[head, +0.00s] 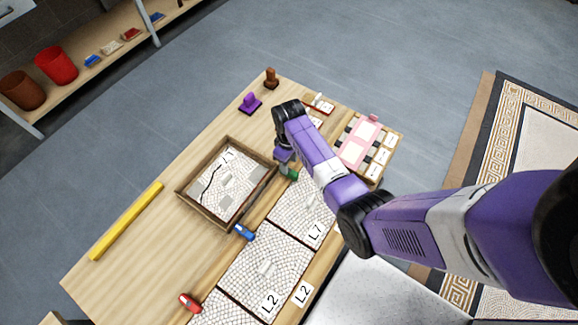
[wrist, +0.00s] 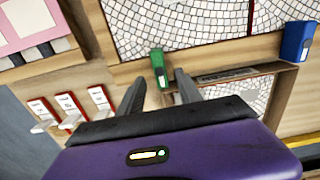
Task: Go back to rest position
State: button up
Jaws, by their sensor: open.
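My purple arm reaches over the wooden table in the head view. My gripper (wrist: 160,78) is open, with its two dark fingers apart. A small green object (wrist: 156,62) shows just beyond and between the fingertips in the wrist view; I cannot tell how far below them it is. The gripper end is partly hidden in the head view by my own arm.
The wooden tray (head: 184,191) holds a mosaic panel. A blue object (head: 243,232) and a red one (head: 189,302) lie along the white mosaic panels (head: 262,265). A yellow bar (head: 127,221) lies at left. A pink board (head: 359,142) and purple stamp (head: 250,104) are at the far end.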

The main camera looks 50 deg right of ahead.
jog(key=shift+r, duration=1)
jog(key=shift+w+d, duration=0.2)
jog(key=shift+w, duration=0.1)
jog(key=w+d+r+m+t+h, duration=0.25)
jog(key=w+d+r+t, duration=0.2)
jog(key=w, duration=0.35)
jog(key=s+a+r+t+h, duration=0.2)
jog(key=a+r+t, duration=0.2)
jog(key=r+t, duration=0.1)
jog(key=s+a+r+t+y, duration=0.1)
jog(key=s+a+r, duration=0.6)
jog(key=s, duration=0.3)
jog(key=s+a+r+n+t+y, duration=0.1)
jog(key=s+a+r+t+y, duration=0.1)
jog(key=s+a+r, duration=0.5)
jog(key=s+a+r+n+t+y, duration=0.1)
jog(key=s+a+r, duration=0.6)
jog(key=s, duration=0.7)
jog(key=shift+s+a+r+t, duration=0.25)
jog(key=shift+s+r+t, duration=0.15)
jog(key=shift+t, duration=0.25)
jog(key=shift+y, duration=0.25)
